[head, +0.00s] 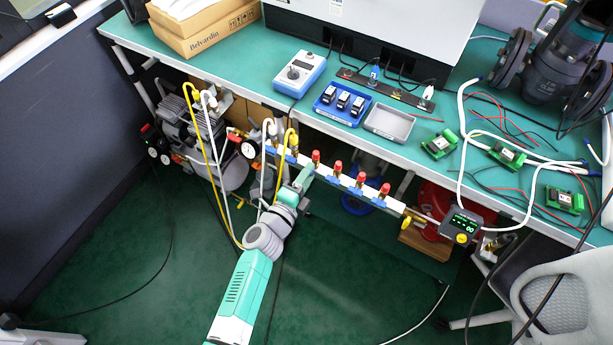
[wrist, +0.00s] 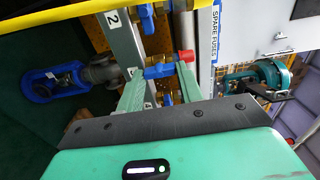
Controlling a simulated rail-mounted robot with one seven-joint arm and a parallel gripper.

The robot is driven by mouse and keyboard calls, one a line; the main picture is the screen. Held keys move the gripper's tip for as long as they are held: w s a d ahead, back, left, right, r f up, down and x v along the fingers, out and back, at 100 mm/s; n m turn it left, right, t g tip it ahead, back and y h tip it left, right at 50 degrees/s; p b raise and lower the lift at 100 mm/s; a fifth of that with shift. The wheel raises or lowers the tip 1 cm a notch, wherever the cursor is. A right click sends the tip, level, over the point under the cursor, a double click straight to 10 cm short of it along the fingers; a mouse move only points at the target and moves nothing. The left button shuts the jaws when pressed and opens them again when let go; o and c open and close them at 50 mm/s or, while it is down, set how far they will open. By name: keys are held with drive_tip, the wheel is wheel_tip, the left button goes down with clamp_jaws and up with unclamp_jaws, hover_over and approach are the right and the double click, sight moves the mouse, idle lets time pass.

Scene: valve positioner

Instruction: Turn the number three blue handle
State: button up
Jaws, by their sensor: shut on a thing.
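A pale manifold rail (head: 345,180) runs along below the bench's front edge, with several red-capped valves and blue handles on it. In the wrist view, one blue handle (wrist: 160,71) lies between the two green fingers of my gripper (wrist: 158,88), beside a brass valve with a red cap (wrist: 186,56). My gripper is shut on this handle. Another blue handle (wrist: 147,20) is farther up, near a label reading 2 (wrist: 113,20). The held handle's own number is mostly hidden. In the head view my gripper (head: 306,176) reaches the rail's left part and covers the handle there.
The green bench (head: 235,68) overhangs the rail. Yellow and white hoses (head: 212,170) hang left of my arm, next to a compressor with gauges (head: 249,149). A display box (head: 461,226) sits at the rail's right end. A blue handwheel (wrist: 50,83) shows behind the rail.

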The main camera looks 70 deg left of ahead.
idle(0.3)
drive_tip(key=o, duration=0.7)
drive_tip(key=v, duration=0.8)
drive_tip(key=shift+p, duration=0.45)
drive_tip(key=shift+w, duration=0.1)
